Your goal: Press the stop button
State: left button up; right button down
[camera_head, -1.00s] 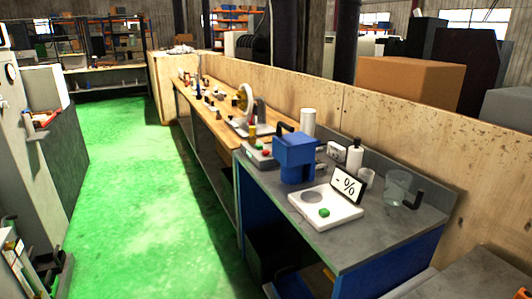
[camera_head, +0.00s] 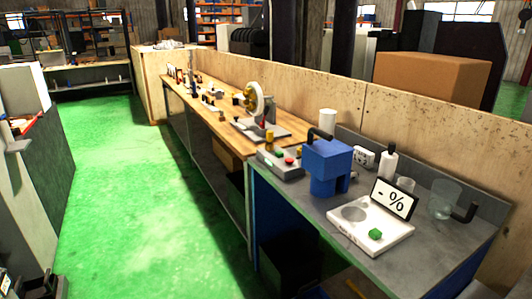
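A red button (camera_head: 289,160) sits on a low grey control box (camera_head: 279,167) on the near grey bench. A green button (camera_head: 278,153) is beside it on the same box, a little to the left. No lettering can be read on either button. The blue block-shaped device (camera_head: 326,167) with a black handle stands just right of the box. Neither of my grippers is in view, and nothing touches the red button.
A wooden bench (camera_head: 215,115) with a wheel-shaped tool (camera_head: 254,98) runs behind. The green floor (camera_head: 145,195) left of the benches is clear.

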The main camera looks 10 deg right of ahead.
aim_at(288, 161)
jog(key=i+j, duration=0.35)
jog(key=j, duration=0.15)
jog(key=i+j, duration=0.35)
jog(key=j, duration=0.15)
jog(key=i+j, duration=0.35)
jog(key=j, duration=0.15)
